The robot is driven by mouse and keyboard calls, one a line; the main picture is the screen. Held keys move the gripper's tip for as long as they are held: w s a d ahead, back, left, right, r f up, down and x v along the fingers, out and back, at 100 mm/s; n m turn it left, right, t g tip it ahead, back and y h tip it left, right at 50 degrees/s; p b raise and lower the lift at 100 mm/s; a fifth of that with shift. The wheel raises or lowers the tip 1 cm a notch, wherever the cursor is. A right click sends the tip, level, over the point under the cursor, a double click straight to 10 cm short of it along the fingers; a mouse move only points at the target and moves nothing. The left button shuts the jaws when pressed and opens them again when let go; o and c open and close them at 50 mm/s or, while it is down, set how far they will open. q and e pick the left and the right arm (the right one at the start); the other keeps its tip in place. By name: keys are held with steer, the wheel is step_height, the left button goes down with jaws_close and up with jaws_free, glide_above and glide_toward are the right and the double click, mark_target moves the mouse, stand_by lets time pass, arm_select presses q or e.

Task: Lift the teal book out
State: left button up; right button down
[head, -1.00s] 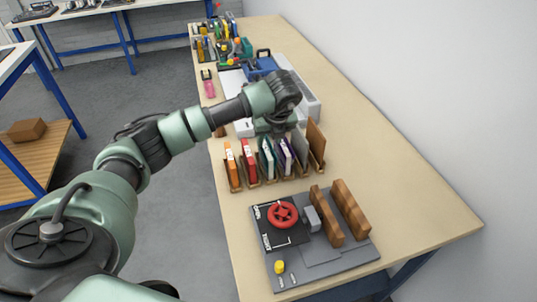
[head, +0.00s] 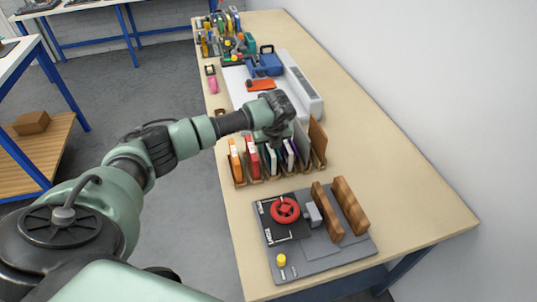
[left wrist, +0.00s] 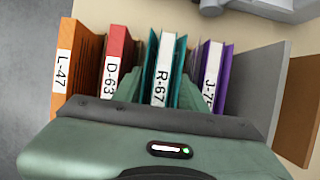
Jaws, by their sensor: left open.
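The teal book (head: 269,160) stands upright in a wooden rack between a red book (head: 252,158) and a purple book (head: 289,155). In the left wrist view the teal book (left wrist: 163,62) has a white spine label reading R-67. My left gripper (head: 273,141) is low over the rack, pointing down. In the left wrist view its open fingers (left wrist: 160,92) lie on either side of the teal book. I cannot tell whether they touch it. The gripper body hides the book's lower part there. My right gripper is not in view.
An orange book (left wrist: 68,70) stands at the rack's left end. A grey panel (left wrist: 252,85) and a brown panel (head: 317,143) stand at its right. In front lies a grey board (head: 325,255) with a red handwheel (head: 285,210). The table's right side is clear.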

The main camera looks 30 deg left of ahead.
arm_select(q)
steer(key=shift+f+b, duration=0.2)
steer(key=shift+b, duration=0.1)
stand_by(0.4)
jaws_close()
